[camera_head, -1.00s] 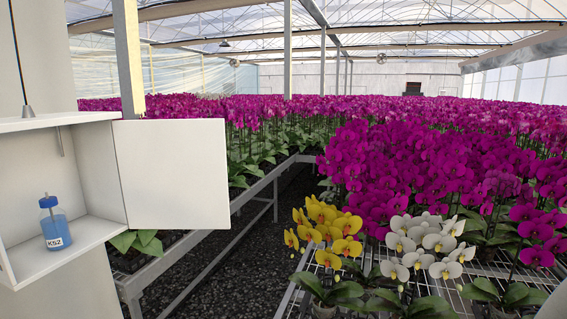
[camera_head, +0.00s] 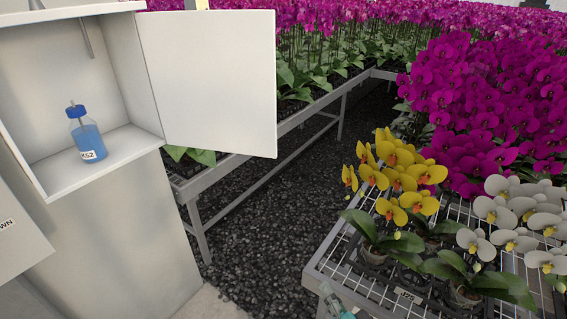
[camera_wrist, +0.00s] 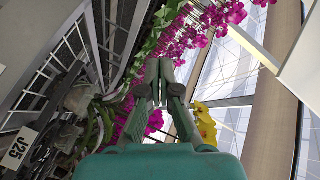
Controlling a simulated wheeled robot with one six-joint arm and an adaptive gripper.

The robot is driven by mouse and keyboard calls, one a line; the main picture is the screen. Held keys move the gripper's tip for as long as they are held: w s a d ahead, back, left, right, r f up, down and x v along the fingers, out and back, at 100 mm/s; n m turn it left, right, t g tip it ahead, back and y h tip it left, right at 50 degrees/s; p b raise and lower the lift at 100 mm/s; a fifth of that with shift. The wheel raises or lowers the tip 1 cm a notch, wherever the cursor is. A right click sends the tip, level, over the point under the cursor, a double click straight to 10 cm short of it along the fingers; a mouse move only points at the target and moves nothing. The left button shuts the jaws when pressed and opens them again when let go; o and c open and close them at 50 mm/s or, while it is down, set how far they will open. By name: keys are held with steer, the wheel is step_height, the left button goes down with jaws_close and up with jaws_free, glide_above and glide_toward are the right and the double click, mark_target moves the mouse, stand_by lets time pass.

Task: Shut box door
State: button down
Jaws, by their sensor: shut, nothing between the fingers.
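The white box (camera_head: 138,110) is at the upper left of the head view, with its front open. Its flat white door (camera_head: 207,82) is hinged on the box's right edge and stands wide open, swung out to the right. A bottle of blue liquid (camera_head: 86,137) with a blue cap stands upright on the box floor, with a label ending in "52". My gripper (camera_wrist: 157,82) shows in the wrist view, green, with its fingers together and nothing between them.
A wire-mesh bench (camera_head: 318,270) with yellow orchids (camera_head: 398,172) and white orchids (camera_head: 517,215) fills the lower right. Another bench (camera_head: 250,140) of magenta orchids runs behind the door. A dark gravel aisle (camera_head: 262,220) lies between. In the wrist view, a "J25" tag (camera_wrist: 19,147) shows at lower left.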

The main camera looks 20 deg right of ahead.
steer(key=w+d+r+m+t+y, duration=0.1)
steer(key=w+d+r+m+y, duration=0.2)
steer(key=w+r, duration=1.3)
step_height(320, 180, up, 24)
steer(key=d+n+g+y, duration=0.1)
steer(key=n+y, duration=0.1)
steer(key=y, duration=0.3)
steer(key=x, duration=1)
steer(key=shift+s+a+f, duration=0.1)
steer(key=shift+s+a, duration=0.6)
steer(key=shift+s, duration=0.05)
steer(key=shift+s+a+f, duration=0.15)
steer(key=shift+s+a, duration=0.55)
steer(key=shift+s, duration=0.05)
steer(key=shift+s, duration=0.1)
